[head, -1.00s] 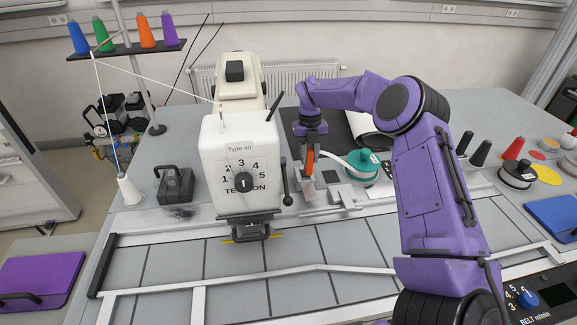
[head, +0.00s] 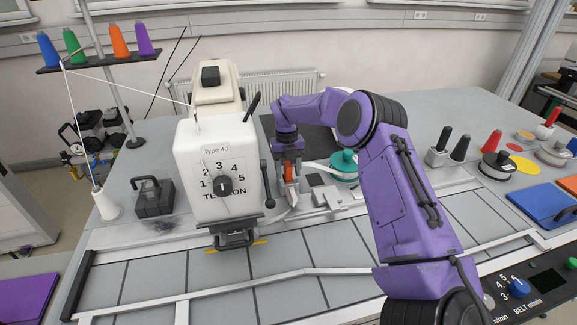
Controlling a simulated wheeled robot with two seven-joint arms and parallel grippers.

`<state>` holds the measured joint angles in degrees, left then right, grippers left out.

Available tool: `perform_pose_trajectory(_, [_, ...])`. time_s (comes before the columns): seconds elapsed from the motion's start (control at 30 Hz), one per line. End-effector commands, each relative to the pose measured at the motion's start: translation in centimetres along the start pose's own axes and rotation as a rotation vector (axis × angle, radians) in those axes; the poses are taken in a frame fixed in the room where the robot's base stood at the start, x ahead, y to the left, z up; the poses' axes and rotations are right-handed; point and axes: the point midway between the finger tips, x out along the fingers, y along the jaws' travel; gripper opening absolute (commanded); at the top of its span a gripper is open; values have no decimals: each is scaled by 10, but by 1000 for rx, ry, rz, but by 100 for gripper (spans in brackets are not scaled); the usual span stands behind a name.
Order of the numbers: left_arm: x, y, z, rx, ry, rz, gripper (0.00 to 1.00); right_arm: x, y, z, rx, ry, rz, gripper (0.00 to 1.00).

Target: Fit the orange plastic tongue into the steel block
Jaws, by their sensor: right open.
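My right gripper (head: 290,172) points down beside the sewing machine head, with its fingers open. The orange plastic tongue (head: 288,173) shows as a small upright orange strip between the fingers. A small bright steel piece (head: 292,197), seemingly the steel block, is directly below it. At this size I cannot tell whether the tongue's lower end is in the block, touching it or just above it. My left gripper is not in view.
The cream machine head (head: 217,165) with its tension dial stands close left of my gripper, its black lever (head: 266,185) nearest. A teal spool (head: 344,165) and a grey plate (head: 328,196) are close on the right. The belt (head: 290,255) in front is clear.

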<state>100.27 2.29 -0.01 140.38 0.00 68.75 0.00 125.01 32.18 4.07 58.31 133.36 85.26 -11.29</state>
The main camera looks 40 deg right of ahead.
Motion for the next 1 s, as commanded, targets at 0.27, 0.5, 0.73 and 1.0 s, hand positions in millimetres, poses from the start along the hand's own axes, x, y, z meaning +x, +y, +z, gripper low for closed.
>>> perform_pose_trajectory(0.27, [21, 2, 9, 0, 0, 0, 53, -51, 0, 2, 3, -7, 4, 53])
perform_pose_trajectory(0.5, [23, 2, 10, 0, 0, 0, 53, -107, 0, 0, 3, -3, 2, 53])
perform_pose_trajectory(0.73, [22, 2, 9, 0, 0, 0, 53, -120, -1, 0, 1, 0, 2, 53])
perform_pose_trajectory(1.0, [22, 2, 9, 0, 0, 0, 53, -119, -1, 0, 1, -1, 2, 53])
